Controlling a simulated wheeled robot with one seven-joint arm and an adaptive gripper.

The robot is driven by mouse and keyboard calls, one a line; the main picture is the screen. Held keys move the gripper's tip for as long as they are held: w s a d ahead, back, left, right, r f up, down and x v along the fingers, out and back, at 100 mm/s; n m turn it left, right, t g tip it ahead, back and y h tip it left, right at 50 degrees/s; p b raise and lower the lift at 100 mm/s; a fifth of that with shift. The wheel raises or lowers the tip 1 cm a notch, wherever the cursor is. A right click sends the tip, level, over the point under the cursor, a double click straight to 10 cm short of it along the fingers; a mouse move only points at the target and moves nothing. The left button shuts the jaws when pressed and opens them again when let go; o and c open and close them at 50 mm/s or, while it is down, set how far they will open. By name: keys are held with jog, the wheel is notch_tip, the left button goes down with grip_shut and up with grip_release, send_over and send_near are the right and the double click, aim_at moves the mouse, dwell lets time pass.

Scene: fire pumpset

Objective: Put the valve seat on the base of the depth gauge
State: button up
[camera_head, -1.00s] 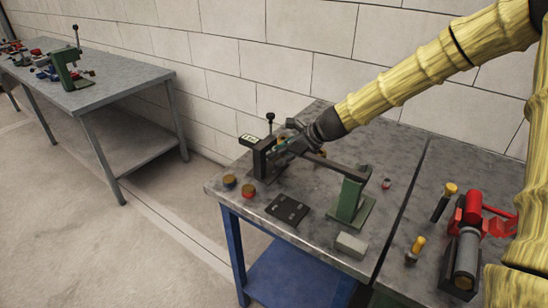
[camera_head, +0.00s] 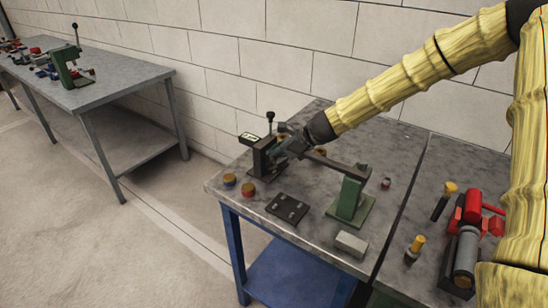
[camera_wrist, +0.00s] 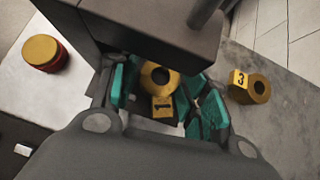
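The valve seat (camera_wrist: 160,78) is a yellow ring with a tag marked 1, seen in the wrist view. It sits between the teal fingers of my gripper (camera_wrist: 161,88), which look closed against its two sides. The depth gauge (camera_head: 262,157) is a dark stand with a small display and a black-knobbed rod, near the table's back left. Its dark block (camera_wrist: 150,35) spans the top of the wrist view, close over the ring. In the head view my gripper (camera_head: 284,150) is right beside the gauge and hides the ring. Contact between ring and base is hidden.
A second yellow ring tagged 3 (camera_wrist: 259,88) lies right of my fingers. Two round capped pieces (camera_head: 248,189) stand near the table's left edge. A black plate (camera_head: 287,208), a green stand (camera_head: 350,200) and a grey block (camera_head: 351,243) lie in front.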

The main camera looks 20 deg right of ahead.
jog(key=shift+r+p, duration=0.2)
jog(key=shift+p, duration=0.1)
jog(key=b+v, duration=0.1)
jog(key=v, duration=1)
jog(key=shift+s+d+r, duration=0.2)
jog(key=shift+s+d, duration=0.1)
